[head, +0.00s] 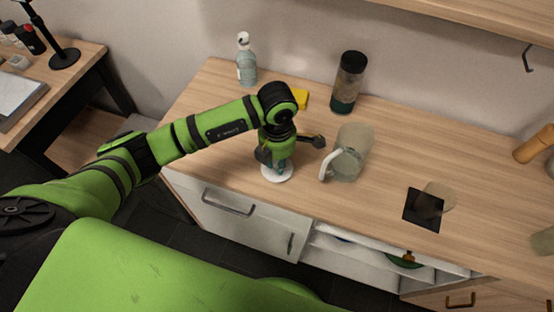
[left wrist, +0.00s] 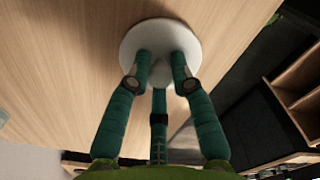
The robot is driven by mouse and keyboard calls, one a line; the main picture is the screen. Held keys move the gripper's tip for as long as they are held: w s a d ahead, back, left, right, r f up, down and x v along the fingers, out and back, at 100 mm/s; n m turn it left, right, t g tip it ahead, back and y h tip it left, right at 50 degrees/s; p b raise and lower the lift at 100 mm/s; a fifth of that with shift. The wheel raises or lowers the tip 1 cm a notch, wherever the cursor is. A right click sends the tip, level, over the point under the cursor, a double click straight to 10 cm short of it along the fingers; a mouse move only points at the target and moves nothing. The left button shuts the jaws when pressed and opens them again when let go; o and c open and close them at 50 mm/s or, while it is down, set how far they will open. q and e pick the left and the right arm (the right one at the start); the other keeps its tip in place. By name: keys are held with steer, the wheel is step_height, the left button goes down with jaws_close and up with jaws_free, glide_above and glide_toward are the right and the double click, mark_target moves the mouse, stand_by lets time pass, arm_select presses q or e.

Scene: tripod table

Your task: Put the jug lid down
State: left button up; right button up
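The jug lid (head: 284,177) is a white round disc with a knob, low over the wooden worktop near its front edge, left of the jug. In the left wrist view the lid (left wrist: 132,42) lies flat, knob towards me. My left gripper (head: 277,165) points down at it. Its green fingers (left wrist: 161,70) close around the knob and seem to touch it. I cannot tell whether the lid's underside touches the worktop. The clear jug (head: 354,150) with a white handle stands upright without a lid. My right gripper is not in view.
Behind stand a clear bottle (head: 246,62), a yellow sponge (head: 301,98) and a dark-topped container (head: 347,84). To the right are a black mat (head: 421,213) and a glass (head: 440,195) overlapping it. The worktop (head: 212,150) left of the lid is clear. A drawer below stands open.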

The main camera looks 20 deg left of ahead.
mark_target(277, 162)
arm_select(q)
steer(key=shift+o, duration=0.4)
steer(key=shift+r, duration=0.45)
step_height(277, 162, up, 12)
steer(key=b, duration=0.3)
steer(key=shift+f, duration=0.25)
steer(key=shift+f, duration=0.1)
